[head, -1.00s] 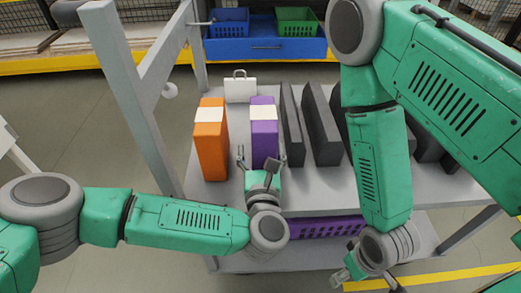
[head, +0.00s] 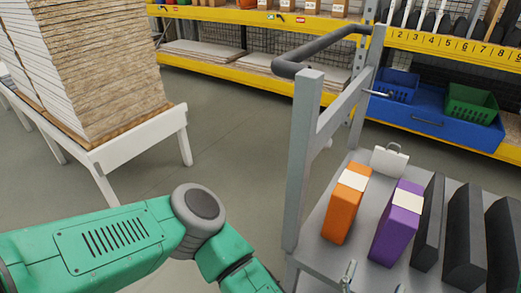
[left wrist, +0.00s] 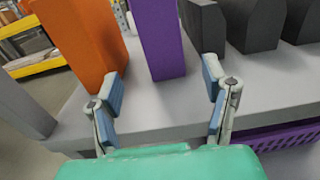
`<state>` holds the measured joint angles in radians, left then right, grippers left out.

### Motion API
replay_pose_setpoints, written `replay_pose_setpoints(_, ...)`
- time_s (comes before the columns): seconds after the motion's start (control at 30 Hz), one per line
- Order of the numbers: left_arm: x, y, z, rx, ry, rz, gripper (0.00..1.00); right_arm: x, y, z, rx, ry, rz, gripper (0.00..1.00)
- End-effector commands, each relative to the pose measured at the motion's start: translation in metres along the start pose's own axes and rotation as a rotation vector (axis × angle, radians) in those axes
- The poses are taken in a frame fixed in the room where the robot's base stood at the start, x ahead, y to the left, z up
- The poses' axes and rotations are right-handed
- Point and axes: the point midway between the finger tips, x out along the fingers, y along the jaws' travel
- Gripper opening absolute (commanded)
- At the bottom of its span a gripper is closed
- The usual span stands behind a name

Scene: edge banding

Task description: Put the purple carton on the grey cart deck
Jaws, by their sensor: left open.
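The purple carton (head: 394,232), with a white band, stands upright on the grey cart deck (head: 316,250), between an orange carton (head: 345,212) and dark grey blocks. In the left wrist view the purple carton (left wrist: 158,40) stands ahead, between the lines of my fingers, with a gap to them. My left gripper (left wrist: 160,90) is open and empty at the deck's near edge; in the head view only its fingertips (head: 374,278) show at the bottom. My right gripper is out of both current views.
Several dark grey blocks (head: 463,240) stand right of the purple carton. A white case (head: 389,162) sits behind. The cart's grey post (head: 303,160) rises at left. A purple crate (left wrist: 285,138) is below the deck. A white table with stacked boards (head: 90,70) stands far left.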

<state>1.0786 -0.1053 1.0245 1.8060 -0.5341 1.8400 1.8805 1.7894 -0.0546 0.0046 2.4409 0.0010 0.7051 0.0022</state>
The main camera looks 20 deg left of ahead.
Motion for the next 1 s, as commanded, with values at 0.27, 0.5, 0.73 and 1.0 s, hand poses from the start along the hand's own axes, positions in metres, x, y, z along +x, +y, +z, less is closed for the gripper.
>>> replay_pose_setpoints(0.27,-0.031,-0.011,-0.039,0.477,0.069,-0.303,0.68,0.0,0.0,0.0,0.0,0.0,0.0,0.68)
replay_pose_setpoints(0.5,-0.124,0.082,-0.143,1.497,0.16,-0.971,0.68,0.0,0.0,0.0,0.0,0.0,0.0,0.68)
replay_pose_setpoints(0.73,-0.221,0.257,-0.166,2.08,0.248,-1.673,0.68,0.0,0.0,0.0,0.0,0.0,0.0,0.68)
replay_pose_setpoints(1.0,-0.272,0.332,-0.144,2.152,0.275,-2.038,0.68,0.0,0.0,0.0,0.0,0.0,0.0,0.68)
